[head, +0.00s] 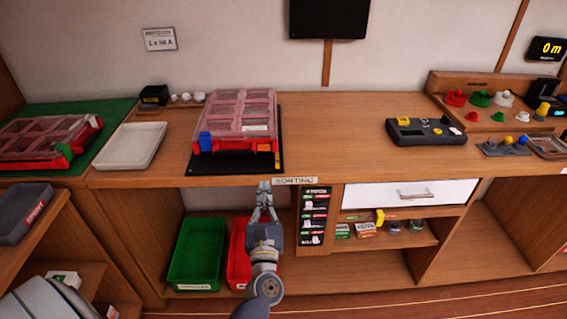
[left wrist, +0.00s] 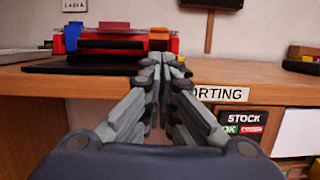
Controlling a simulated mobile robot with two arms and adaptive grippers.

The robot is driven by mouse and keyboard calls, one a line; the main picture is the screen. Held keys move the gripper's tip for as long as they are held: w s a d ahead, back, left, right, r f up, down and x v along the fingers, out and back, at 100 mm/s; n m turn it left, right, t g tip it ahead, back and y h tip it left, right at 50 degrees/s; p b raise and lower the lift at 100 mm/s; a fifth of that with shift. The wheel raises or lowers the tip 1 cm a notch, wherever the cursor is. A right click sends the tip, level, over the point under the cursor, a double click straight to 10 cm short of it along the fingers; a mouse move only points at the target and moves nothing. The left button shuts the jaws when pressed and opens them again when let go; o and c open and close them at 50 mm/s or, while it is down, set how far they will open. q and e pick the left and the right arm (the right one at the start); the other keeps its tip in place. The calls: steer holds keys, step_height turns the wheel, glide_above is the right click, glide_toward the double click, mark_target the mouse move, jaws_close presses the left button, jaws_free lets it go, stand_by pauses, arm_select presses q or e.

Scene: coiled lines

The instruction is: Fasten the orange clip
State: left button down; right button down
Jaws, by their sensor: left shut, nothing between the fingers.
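A red case (head: 236,143) with a clear, compartmented lid lies on a black mat (head: 237,168) on the wooden counter. Its front has a blue clip (head: 206,141) at the left and an orange clip (head: 276,158) at the right. In the left wrist view the blue clip (left wrist: 73,36) and the orange clip (left wrist: 159,37) stand on the case front; whether the orange one is latched I cannot tell. My left gripper (head: 264,186) is shut and empty, in front of the counter edge, below and apart from the orange clip. Its fingertips (left wrist: 157,65) point towards the case. My right gripper is not in view.
A white tray (head: 130,146) and another red case (head: 45,137) on a green mat lie to the left. A dark device (head: 427,131) lies to the right. The counter between case and device is clear. Green (head: 196,255) and red bins stand below.

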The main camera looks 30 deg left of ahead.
mark_target(264, 170)
arm_select(q)
steer(key=shift+a+r, duration=0.1)
steer(key=shift+r, duration=0.1)
steer(key=p+x, duration=0.2)
steer(key=x, duration=0.7)
steer(key=shift+w+a+r+p, duration=0.1)
steer(key=shift+w+a+p, duration=0.2)
steer(key=shift+w, duration=0.05)
